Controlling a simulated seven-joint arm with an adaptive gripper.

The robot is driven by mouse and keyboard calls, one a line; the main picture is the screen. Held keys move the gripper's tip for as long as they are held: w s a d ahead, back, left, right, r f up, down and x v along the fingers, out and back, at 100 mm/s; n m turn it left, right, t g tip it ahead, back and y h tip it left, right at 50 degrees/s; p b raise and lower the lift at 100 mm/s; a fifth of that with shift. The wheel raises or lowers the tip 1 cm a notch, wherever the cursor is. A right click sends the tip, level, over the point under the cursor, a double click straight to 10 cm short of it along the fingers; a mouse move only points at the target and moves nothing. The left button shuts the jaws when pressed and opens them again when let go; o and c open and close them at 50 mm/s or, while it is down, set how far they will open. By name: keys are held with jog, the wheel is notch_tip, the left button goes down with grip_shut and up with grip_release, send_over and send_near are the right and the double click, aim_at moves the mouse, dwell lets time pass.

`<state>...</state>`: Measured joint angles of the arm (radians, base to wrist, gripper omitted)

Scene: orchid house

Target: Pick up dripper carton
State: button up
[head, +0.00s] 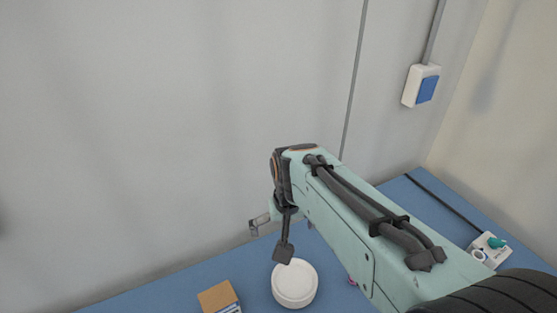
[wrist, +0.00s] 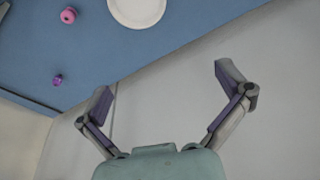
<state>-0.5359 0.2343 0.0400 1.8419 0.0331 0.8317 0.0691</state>
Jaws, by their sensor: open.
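A small carton (head: 218,297) with a tan top and a blue and white side stands on the blue bench at the bottom of the head view, cut off by the frame edge. I take it for the dripper carton, though no label is readable. It does not show in the wrist view. My gripper (head: 271,238) is open and empty above the bench near the wall, up and to the right of the carton in the head view. In the wrist view my gripper (wrist: 165,88) has its two fingers spread wide with nothing between them.
A round white lidded pot or dish (head: 294,283) stands right of the carton, below my gripper in the head view. A pink spool-like piece (wrist: 68,15) and a purple piece (wrist: 57,80) lie on the bench. A white device with a teal knob (head: 490,249) sits far right. The grey wall (head: 150,150) bounds the back.

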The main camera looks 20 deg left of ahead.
jog(key=s+a+f+n+g, duration=0.1)
jog(key=s+a+f+n, duration=0.3)
jog(key=a+f, duration=0.45)
jog(key=g+h, duration=0.1)
send_over(217, 298)
notch_tip(217, 298, down, 4)
jog(key=shift+r, duration=0.2)
notch_tip(217, 298, down, 6)
jog(key=c, duration=1.1)
